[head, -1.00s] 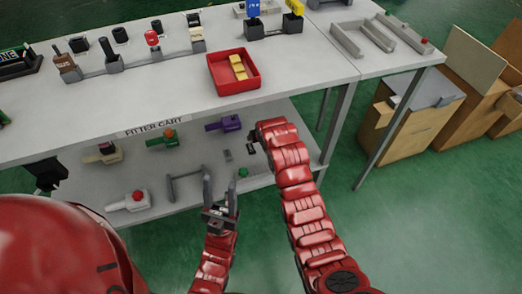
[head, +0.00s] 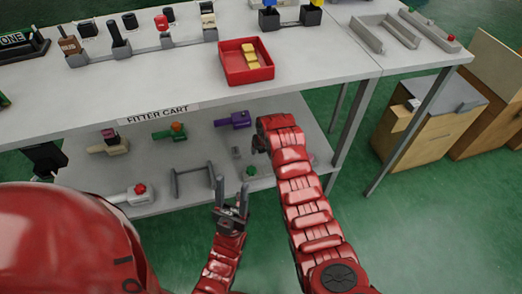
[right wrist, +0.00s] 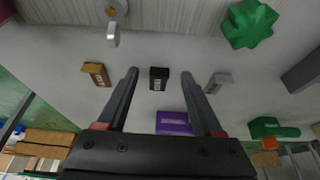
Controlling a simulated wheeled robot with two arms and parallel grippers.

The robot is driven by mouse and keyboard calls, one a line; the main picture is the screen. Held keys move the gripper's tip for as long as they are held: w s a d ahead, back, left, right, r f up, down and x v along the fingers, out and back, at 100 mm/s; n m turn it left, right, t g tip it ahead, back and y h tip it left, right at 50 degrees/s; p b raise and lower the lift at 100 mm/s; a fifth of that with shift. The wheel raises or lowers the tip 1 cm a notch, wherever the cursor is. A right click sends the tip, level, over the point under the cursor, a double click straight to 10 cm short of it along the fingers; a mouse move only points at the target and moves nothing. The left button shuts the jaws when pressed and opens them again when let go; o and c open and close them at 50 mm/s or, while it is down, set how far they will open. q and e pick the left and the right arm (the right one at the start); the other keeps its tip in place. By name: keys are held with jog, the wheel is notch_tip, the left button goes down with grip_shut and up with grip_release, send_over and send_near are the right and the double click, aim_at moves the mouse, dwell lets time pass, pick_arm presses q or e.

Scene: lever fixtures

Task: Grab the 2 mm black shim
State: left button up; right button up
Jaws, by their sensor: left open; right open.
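In the right wrist view a small black block with a pale label (right wrist: 158,78), seemingly the black shim, shows on the light shelf between my right gripper's fingers (right wrist: 159,75), apart from both. The label is too small to read surely. A gold shim (right wrist: 96,74) lies to its left and a grey shim (right wrist: 217,82) to its right. In the head view my right gripper (head: 258,146) is over the lower shelf (head: 205,150) and hides the black shim. My left gripper (head: 232,192) is open and empty in front of the shelf.
A purple fixture (head: 234,120), a green fixture (head: 170,132) and a white fixture with a red knob (head: 130,194) stand on the lower shelf. A grey handle frame (head: 193,182) is left of my left gripper. The upper tabletop (head: 180,85) overhangs behind, bearing a red tray (head: 235,73).

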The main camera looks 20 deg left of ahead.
jog(key=shift+w+f, duration=0.15)
jog(key=shift+f, duration=0.05)
grip_shut()
jog(key=shift+r, duration=0.15)
dwell(0.3)
